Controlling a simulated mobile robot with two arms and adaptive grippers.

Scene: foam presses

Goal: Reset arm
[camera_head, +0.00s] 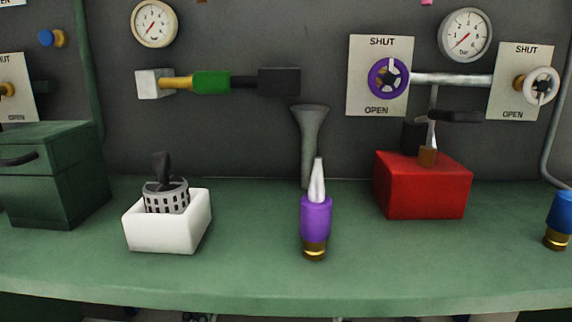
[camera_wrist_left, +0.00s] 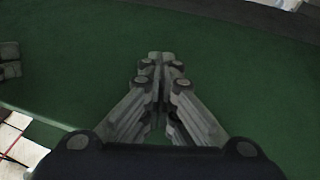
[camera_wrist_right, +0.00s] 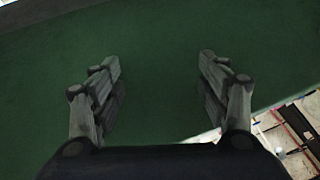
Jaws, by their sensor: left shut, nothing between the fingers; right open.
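My left gripper (camera_wrist_left: 160,58) shows in the left wrist view with its fingertips together and nothing between them, over the green surface. My right gripper (camera_wrist_right: 158,62) shows in the right wrist view with its fingers wide apart and empty, also over the green surface. In the head view neither gripper is clearly seen. The green bench (camera_head: 250,265) there carries a white box (camera_head: 165,236) with a grey perforated basket (camera_head: 167,200) in it, a purple nozzle bottle (camera_head: 316,218) standing upright, and a red block (camera_head: 425,190).
A dark green box (camera_head: 55,180) stands at the left. A blue and brass fitting (camera_head: 560,220) is at the right edge. The wall holds two gauges, a purple valve wheel (camera_head: 389,78), a white valve wheel (camera_head: 542,86) and a green-sleeved pipe (camera_head: 211,82). The bench front is clear.

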